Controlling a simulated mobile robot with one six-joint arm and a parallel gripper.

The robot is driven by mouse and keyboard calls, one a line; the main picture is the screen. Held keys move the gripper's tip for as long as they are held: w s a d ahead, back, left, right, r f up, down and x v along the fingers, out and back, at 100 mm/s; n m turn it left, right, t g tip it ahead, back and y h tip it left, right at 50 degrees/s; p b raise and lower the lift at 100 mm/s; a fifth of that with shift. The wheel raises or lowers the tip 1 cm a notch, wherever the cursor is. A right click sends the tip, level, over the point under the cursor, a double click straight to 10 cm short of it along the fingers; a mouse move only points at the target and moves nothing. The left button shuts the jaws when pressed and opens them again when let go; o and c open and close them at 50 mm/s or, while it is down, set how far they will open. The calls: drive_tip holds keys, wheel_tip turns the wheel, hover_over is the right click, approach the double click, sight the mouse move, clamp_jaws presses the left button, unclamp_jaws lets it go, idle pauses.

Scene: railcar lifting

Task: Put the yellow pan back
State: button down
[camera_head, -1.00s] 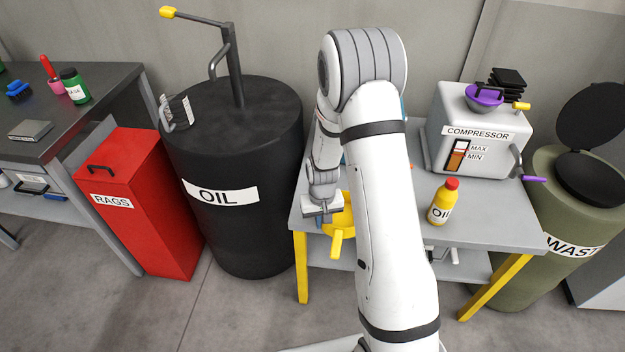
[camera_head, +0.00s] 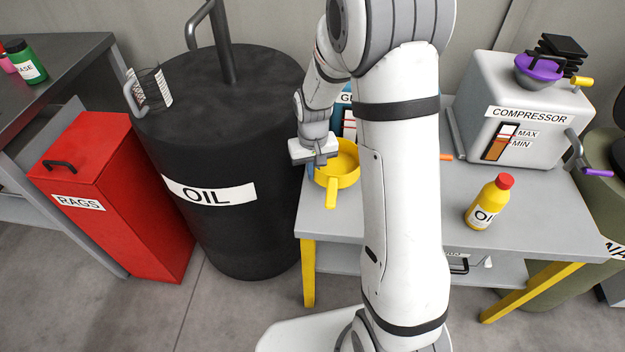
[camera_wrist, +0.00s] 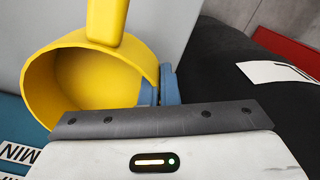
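The yellow pan (camera_head: 347,181) is at the left end of the grey table, its handle pointing toward the front. It also shows in the wrist view (camera_wrist: 85,80), where I look into its empty, tilted bowl. My gripper (camera_head: 312,168) is at the pan's left rim. In the wrist view the blue fingers (camera_wrist: 160,90) sit close together on either side of the pan's wall, shut on it. Whether the pan touches the tabletop or hangs just above it, I cannot tell.
The grey table (camera_head: 420,215) holds a yellow oil bottle (camera_head: 487,203), the compressor (camera_head: 520,105) with a purple-lidded cup (camera_head: 538,70), and a blue labelled thing (camera_head: 345,115) partly behind my arm. The black oil drum (camera_head: 225,160) and red rags bin (camera_head: 110,190) stand left.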

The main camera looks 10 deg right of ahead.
sight(313, 189)
drive_tip(key=shift+s+f, duration=0.1)
drive_tip(key=shift+f, duration=2.05)
drive_tip(key=c, duration=1.7)
unclamp_jaws()
drive_tip(key=shift+r, duration=0.1)
wheel_tip(313, 189, up, 12)
drive_tip(key=shift+f+p, duration=0.1)
drive_tip(key=shift+p, duration=0.3)
drive_tip(key=s+d+r+t, duration=0.1)
drive_tip(key=s+r, duration=0.4)
drive_tip(key=s, duration=0.5)
drive_tip(key=s+d+r+t, duration=0.1)
drive_tip(key=s+r, duration=0.4)
drive_tip(key=s, duration=0.5)
drive_tip(key=shift+d+r+m, duration=0.35)
drive_tip(key=shift+d+m, duration=0.05)
drive_tip(key=shift+d, duration=0.15)
drive_tip(key=shift+r, duration=0.1)
